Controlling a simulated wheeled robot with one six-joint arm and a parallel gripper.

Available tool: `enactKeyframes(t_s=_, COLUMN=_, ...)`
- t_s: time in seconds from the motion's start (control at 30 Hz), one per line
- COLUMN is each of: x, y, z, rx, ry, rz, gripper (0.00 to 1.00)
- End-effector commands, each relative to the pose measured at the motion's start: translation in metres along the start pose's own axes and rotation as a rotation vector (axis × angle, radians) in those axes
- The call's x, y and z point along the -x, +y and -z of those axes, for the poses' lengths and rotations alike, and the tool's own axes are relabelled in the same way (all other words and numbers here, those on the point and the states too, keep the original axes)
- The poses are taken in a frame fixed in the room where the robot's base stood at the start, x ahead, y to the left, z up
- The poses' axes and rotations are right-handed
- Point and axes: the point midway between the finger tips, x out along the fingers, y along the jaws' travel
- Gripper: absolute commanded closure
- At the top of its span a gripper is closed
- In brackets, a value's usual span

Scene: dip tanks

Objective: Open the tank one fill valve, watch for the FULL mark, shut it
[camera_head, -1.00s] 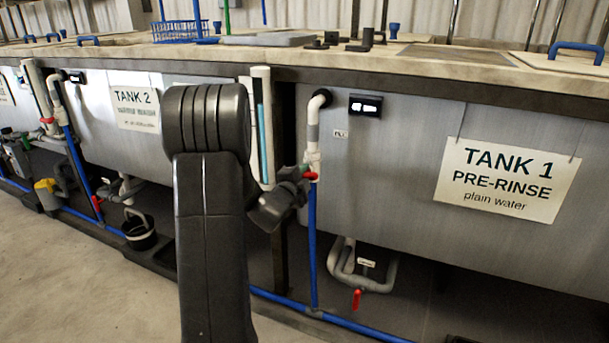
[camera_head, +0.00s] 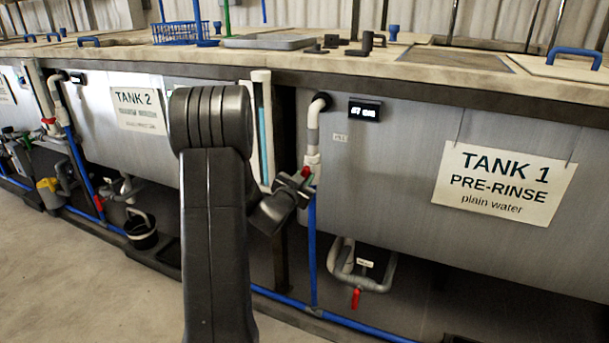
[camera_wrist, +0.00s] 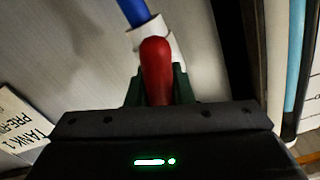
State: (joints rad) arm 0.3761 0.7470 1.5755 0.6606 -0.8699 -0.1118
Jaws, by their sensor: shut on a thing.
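The tank one fill valve has a red lever (camera_head: 305,172) on the white and blue pipe left of the TANK 1 sign (camera_head: 505,182). My gripper (camera_head: 296,182) is at the lever, its fingertips partly hidden. In the wrist view the green fingers (camera_wrist: 158,88) are shut around the red lever (camera_wrist: 156,65), which lies roughly in line with the pipe (camera_wrist: 134,12). The sight tube (camera_head: 262,78) stands left of the valve, partly behind my arm. A blue column (camera_head: 260,120) shows inside it; I cannot make out a FULL mark.
A small lit display (camera_head: 364,110) on the tank is too blurred to read. A drain pipe with a red handle (camera_head: 356,298) sits below the tank. A blue supply pipe (camera_head: 365,329) runs along the floor. The floor at the lower left is open.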

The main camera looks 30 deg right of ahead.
Motion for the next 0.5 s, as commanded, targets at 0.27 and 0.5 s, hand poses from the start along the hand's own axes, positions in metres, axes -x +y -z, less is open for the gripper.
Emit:
enactKeyframes(t_s=0.27, x=0.0004, y=-0.0003, z=0.0005, rx=0.210, ry=-0.002, rz=0.000, gripper=1.00)
enactKeyframes(t_s=0.5, x=0.0004, y=0.0001, z=-0.0006, rx=0.319, ry=-0.003, rz=0.000, gripper=1.00)
